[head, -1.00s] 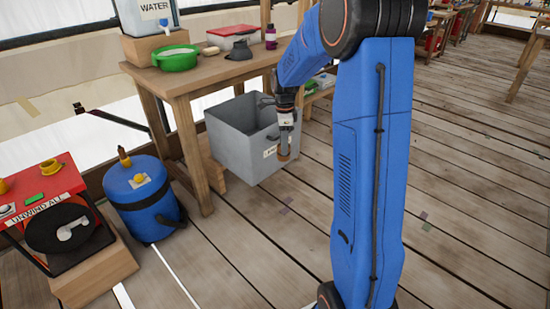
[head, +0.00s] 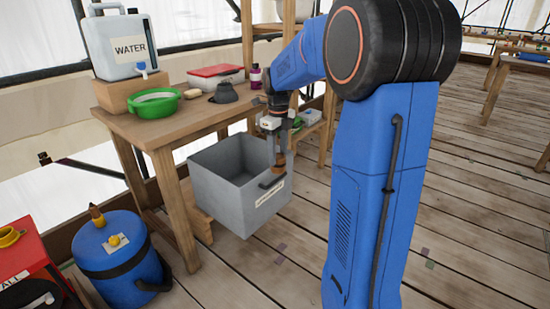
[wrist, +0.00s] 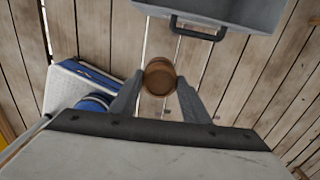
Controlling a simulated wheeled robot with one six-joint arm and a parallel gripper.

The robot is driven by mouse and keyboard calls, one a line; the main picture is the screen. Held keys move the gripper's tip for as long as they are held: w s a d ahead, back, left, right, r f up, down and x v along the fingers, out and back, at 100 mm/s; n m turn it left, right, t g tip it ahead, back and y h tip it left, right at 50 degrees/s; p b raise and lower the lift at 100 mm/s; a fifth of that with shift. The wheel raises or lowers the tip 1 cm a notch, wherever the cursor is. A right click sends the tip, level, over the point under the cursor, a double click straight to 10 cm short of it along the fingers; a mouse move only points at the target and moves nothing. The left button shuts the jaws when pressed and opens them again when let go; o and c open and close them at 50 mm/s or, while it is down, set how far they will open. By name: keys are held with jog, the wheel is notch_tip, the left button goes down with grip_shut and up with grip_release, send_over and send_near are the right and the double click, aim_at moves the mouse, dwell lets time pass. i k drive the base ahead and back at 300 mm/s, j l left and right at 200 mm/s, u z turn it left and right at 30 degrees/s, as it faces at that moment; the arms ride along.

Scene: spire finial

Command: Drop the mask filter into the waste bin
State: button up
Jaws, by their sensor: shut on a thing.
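My gripper (head: 278,160) is shut on the mask filter (head: 279,169), a small brown round canister. In the wrist view the filter (wrist: 159,76) sits between the two fingertips. The waste bin (head: 218,203) is a grey open-topped box with a pale label on its front. In the head view the filter overlaps the bin's near right rim. In the wrist view the bin (wrist: 240,12) lies ahead at the top, its dark handle (wrist: 197,28) just beyond the filter. The filter appears outside the rim there, with floor boards behind it.
A wooden table (head: 150,128) stands behind the bin with a water container (head: 122,48), a green bowl (head: 155,103) and a red-lidded box (head: 215,73). A blue drum (head: 120,258) stands left of the bin.

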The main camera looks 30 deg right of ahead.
aim_at(246, 182)
jog(key=i, duration=1.05)
